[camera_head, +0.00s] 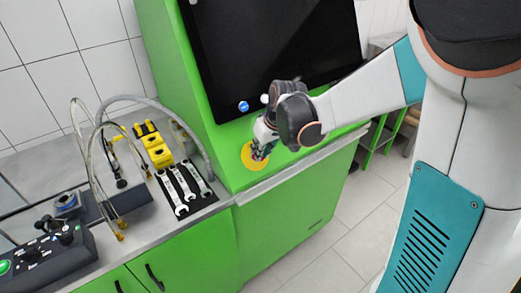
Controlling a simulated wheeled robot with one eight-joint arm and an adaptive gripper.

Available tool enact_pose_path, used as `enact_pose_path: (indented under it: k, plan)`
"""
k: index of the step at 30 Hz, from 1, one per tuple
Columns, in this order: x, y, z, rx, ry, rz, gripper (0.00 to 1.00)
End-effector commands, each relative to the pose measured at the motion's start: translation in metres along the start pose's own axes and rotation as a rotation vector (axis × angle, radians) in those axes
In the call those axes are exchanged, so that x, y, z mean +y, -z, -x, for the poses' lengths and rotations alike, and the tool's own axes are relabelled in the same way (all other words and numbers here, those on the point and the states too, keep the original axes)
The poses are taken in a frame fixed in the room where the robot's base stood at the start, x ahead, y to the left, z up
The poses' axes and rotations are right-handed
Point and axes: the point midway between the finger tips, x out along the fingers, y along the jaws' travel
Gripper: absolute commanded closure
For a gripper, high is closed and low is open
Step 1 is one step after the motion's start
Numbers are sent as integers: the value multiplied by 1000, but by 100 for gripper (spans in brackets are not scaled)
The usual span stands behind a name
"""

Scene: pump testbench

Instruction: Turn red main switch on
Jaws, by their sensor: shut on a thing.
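The red main switch (256,155) sits on a round yellow plate (250,161) on the green cabinet below the black screen. Only a small reddish part shows, as my gripper covers most of it. My gripper (262,149) reaches in from the right and is shut on the switch. The switch's exact angle is hidden.
A blue button (243,106) is just above the gripper, under the large black screen (275,50). On the left worktop are wrenches on a black mat (205,198), yellow blocks (154,148), hoses (127,98) and a black control box (45,258).

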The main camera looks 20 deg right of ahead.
Motion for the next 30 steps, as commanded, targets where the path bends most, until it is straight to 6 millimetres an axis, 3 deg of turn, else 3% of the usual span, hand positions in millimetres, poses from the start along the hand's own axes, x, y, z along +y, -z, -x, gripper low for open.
enact_pose_path:
  k: [30]
  plan:
    - [12,-6,-4,0,375,-826,100]
